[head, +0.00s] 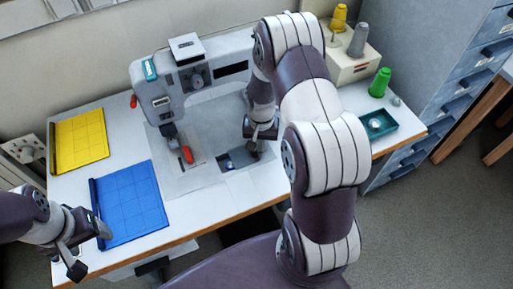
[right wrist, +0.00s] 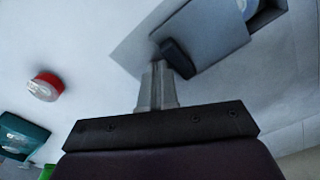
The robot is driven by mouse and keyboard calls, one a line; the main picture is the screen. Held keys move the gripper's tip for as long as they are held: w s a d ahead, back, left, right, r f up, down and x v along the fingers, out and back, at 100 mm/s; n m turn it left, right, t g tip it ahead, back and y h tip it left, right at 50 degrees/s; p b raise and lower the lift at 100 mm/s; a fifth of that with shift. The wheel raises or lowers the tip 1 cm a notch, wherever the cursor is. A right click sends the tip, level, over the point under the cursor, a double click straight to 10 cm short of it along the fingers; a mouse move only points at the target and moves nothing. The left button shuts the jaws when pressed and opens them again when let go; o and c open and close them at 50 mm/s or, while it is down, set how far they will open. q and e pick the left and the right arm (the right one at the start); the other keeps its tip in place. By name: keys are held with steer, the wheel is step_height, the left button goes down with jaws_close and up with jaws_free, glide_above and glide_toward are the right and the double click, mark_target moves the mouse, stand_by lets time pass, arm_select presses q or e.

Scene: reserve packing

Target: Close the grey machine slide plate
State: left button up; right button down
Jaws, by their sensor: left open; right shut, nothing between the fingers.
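The grey machine slide plate (right wrist: 208,35) is a flat panel in the right wrist view. A recess (right wrist: 262,12) with a rounded light part inside shows beside it, uncovered. In the head view the dark recess (head: 236,159) lies in the sewing machine's bed (head: 205,125). My right gripper (head: 260,138) is shut and empty, low over the bed at the right of the recess. My left gripper (head: 90,250) is open and empty near the table's front left edge.
Blue (head: 130,205) and yellow (head: 80,140) mats lie left. A teal tray (head: 378,124) and green spool (head: 380,82) stand right. A red round item (right wrist: 45,87) lies nearby.

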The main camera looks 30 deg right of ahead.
mark_target(248, 153)
steer(key=shift+w+a+p, duration=0.15)
steer(key=shift+a+p, duration=0.05)
steer(key=shift+a, duration=0.9)
steer(key=shift+w+a+p, duration=0.1)
steer(key=shift+a+p, duration=0.05)
steer(key=shift+a, duration=0.95)
steer(key=shift+d, duration=0.15)
steer(key=shift+s+d, duration=0.1)
steer(key=shift+d, duration=0.4)
step_height(248, 153, up, 7)
steer(key=p, duration=0.7)
steer(key=shift+r, duration=0.1)
